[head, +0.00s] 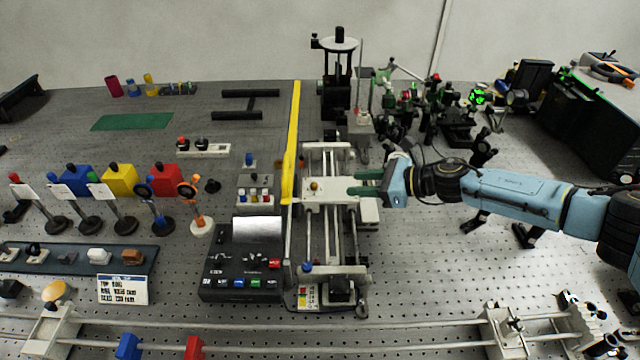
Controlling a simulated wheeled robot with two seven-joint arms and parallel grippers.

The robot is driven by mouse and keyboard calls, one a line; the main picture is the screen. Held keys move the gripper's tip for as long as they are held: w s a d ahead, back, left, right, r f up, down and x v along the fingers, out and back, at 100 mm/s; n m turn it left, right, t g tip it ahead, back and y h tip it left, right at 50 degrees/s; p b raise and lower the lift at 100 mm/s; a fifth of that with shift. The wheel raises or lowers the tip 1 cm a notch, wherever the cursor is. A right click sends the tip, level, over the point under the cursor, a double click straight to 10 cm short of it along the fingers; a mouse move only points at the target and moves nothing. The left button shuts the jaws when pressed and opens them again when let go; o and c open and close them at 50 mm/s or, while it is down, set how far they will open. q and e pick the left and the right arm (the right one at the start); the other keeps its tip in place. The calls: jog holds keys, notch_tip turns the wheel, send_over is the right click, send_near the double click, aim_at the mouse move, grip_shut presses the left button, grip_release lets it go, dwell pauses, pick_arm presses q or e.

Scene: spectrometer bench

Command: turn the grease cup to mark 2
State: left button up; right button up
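A small brass-coloured knob (314,186), which looks like the grease cup, sits on the white carriage plate (330,200) of the rail stage in the middle of the bench. Its marks are too small to read. My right gripper (352,183) reaches in from the right, its green fingers low over the right part of the plate. The fingers are apart with nothing seen between them, and their tips point left at the knob, a short way from it. My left gripper is not in view.
A yellow upright strip (291,140) stands just left of the carriage. A black control box (243,265) with buttons is at the lower left. Optics on posts (455,120) crowd the back right. Bare perforated bench (420,265) lies below my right arm.

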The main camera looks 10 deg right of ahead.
aim_at(315, 184)
jog(key=x, duration=1.1)
jog(key=shift+w, duration=0.2)
grip_shut()
